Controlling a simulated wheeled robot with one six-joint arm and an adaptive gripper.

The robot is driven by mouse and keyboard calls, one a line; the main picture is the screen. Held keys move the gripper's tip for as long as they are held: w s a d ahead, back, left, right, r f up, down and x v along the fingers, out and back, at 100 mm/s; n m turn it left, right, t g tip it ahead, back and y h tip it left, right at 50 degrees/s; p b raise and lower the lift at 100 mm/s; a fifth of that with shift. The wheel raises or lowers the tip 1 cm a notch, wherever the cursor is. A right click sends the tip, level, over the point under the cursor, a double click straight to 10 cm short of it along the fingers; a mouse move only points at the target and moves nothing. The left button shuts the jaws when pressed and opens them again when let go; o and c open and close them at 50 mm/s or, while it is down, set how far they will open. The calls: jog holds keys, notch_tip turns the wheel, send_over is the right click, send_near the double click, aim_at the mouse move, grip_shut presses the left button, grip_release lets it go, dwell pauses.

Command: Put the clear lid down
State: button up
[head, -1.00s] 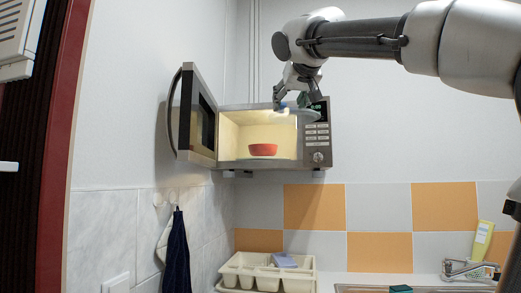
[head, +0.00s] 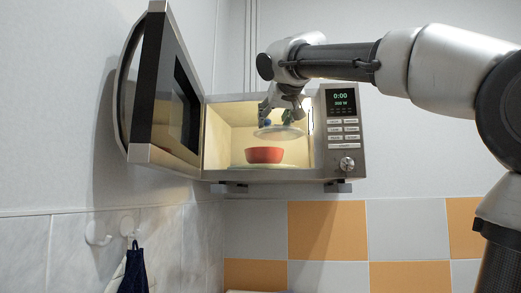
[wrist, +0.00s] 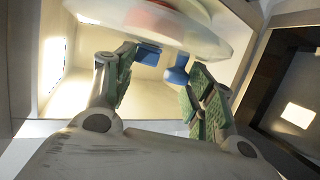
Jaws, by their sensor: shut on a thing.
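The clear lid (head: 279,133) is a round see-through disc, held roughly level inside the open microwave, above and slightly right of the red bowl (head: 264,155). A gap shows between lid and bowl. My gripper (head: 280,118) reaches in through the microwave's opening from above and is shut on the lid's top. In the wrist view, the lid (wrist: 215,38) spreads beyond my fingertips (wrist: 163,62), where blue parts show; its exact grip point is partly hidden. The red bowl (wrist: 152,18) shows blurred through the lid.
The bowl stands on the turntable plate (head: 236,167) in the lit microwave (head: 345,160). The microwave door (head: 160,90) is swung open to the left. The control panel side and top edge lie close to my wrist. Hooks with a dark cloth (head: 133,268) hang below left.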

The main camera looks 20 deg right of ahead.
jog(key=w+d, duration=0.1)
jog(key=w, duration=0.7)
jog(key=w+d, duration=0.2)
jog(key=w, duration=0.7)
jog(key=shift+d+f, duration=0.25)
jog(key=shift+f, duration=0.15)
jog(key=shift+f, duration=0.4)
jog(key=o, duration=1.1)
